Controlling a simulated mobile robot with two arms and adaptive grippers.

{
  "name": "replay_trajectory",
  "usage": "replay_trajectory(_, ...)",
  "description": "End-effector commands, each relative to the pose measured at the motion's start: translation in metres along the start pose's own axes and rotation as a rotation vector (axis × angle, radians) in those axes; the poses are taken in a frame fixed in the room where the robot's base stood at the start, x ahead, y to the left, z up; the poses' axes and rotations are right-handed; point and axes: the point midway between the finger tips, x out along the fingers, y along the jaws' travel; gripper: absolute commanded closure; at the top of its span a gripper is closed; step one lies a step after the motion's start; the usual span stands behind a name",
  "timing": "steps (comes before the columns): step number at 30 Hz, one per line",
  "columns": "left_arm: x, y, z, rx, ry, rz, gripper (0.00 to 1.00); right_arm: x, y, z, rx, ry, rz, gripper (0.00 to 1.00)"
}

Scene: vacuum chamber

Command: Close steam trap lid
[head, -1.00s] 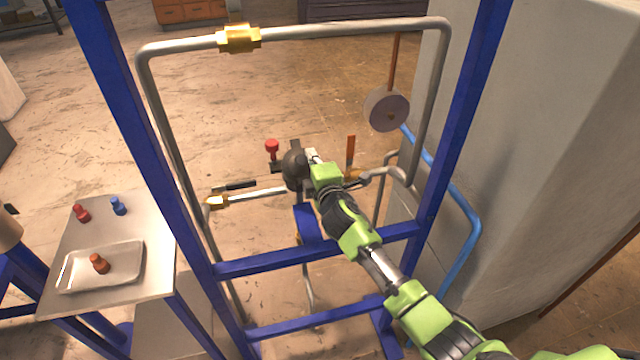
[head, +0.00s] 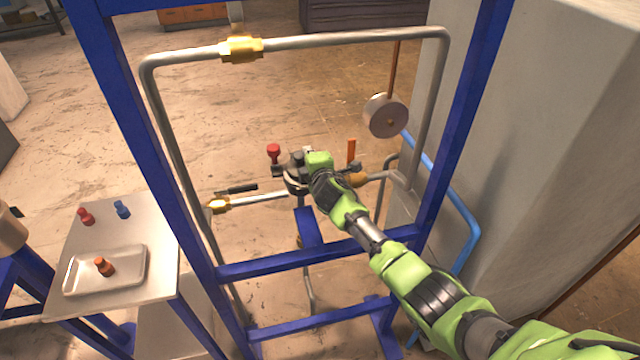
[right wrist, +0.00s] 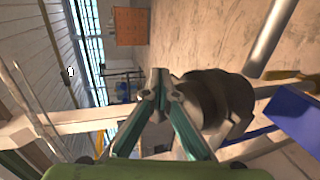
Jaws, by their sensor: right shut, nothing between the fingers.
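The steam trap (head: 293,186) is a dark round body on the pipe inside the blue frame. It also shows in the right wrist view as a dark, rounded shape (right wrist: 222,102) just right of the fingertips. My right gripper (head: 299,159) is at the top of the trap and partly covers it. In the right wrist view its fingers (right wrist: 160,82) are together with nothing between them, close beside the dark shape. I cannot tell whether they touch it or whether the lid is fully seated. My left gripper is not in view.
Blue frame posts (head: 460,110) and a crossbar (head: 290,262) surround the piping. A red-knobbed valve (head: 273,151), an orange handle (head: 351,152) and a round gauge (head: 385,116) are near the trap. A side table (head: 165,265) with a tray (head: 140,284) stands at left.

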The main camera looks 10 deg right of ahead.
Motion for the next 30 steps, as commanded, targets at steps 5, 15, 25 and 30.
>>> replay_trajectory(5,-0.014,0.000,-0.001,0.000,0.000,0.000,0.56,0.006,0.001,0.000,-0.001,0.000,-0.059,1.00)
replay_trajectory(15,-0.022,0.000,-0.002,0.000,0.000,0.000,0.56,0.012,-0.005,0.000,0.000,0.000,-0.128,1.00)
replay_trajectory(25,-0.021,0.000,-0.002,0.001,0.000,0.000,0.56,0.012,-0.006,0.000,0.000,0.000,-0.132,1.00)
replay_trajectory(30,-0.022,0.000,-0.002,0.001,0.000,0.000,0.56,0.012,-0.005,0.000,0.000,0.000,-0.131,1.00)
